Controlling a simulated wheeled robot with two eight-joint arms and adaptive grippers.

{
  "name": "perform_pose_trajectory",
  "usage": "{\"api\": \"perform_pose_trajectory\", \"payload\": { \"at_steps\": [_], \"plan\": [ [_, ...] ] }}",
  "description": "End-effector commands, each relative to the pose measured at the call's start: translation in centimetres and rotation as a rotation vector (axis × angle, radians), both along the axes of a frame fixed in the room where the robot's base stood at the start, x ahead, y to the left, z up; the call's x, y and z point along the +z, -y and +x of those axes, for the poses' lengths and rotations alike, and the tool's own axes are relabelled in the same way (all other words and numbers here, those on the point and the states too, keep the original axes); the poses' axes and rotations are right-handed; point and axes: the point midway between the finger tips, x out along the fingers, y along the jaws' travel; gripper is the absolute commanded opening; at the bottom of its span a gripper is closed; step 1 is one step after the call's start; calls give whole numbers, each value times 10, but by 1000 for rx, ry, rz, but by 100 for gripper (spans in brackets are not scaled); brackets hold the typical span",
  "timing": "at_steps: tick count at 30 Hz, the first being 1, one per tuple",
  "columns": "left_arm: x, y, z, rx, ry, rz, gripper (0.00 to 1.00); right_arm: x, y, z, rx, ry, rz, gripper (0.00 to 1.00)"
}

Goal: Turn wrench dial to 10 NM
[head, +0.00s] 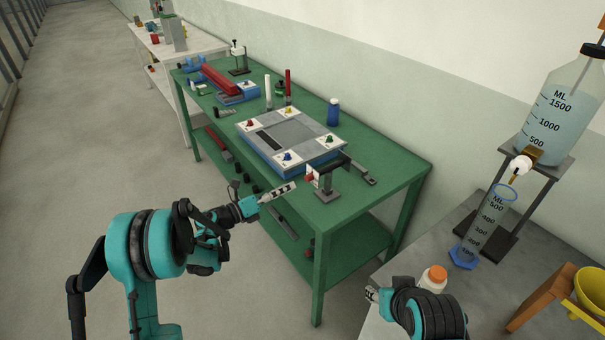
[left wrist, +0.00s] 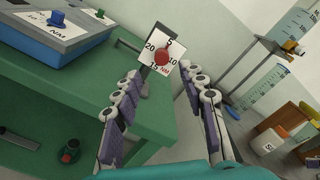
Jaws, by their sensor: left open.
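The wrench dial is a red knob (left wrist: 163,57) on a white plate (left wrist: 152,47) marked 5, 10, 15, 20 and NM. I cannot tell exactly which mark the knob points to. In the head view the red knob (head: 309,177) shows small on a dark stand at the green bench's near right end. My left gripper (head: 288,186) is just left of and in front of the dial. In the left wrist view my left gripper (left wrist: 163,85) is open and empty, with the dial beyond and between its fingers. My right gripper (head: 371,294) shows only partly; its jaws are unclear.
The green bench (head: 395,172) holds a blue-edged panel (head: 262,160) with several coloured knobs left of the dial. Its lower shelf carries small items. At right, a grey table (head: 500,290) holds a measuring cylinder (head: 490,222), an orange-capped bottle (head: 435,278) and a raised bottle (head: 565,110).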

Motion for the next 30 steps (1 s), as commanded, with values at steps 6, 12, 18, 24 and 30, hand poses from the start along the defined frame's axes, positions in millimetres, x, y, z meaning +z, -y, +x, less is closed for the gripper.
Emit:
{"api": "perform_pose_trajectory", "payload": {
  "at_steps": [6,12,18,24,30],
  "plan": [
    [-4,26,16,-8,0,3,42,-9,0,0,0,0,0,40],
    [-3,50,35,-6,0,2,42,-17,0,0,0,0,0,40],
    [-1,62,44,-4,0,1,42,-20,0,0,0,0,0,40],
    [-1,62,44,-4,0,1,42,-19,0,0,0,0,0,40],
    [-1,62,44,-3,0,0,2,-19,0,0,0,0,0,40]
  ]
}}
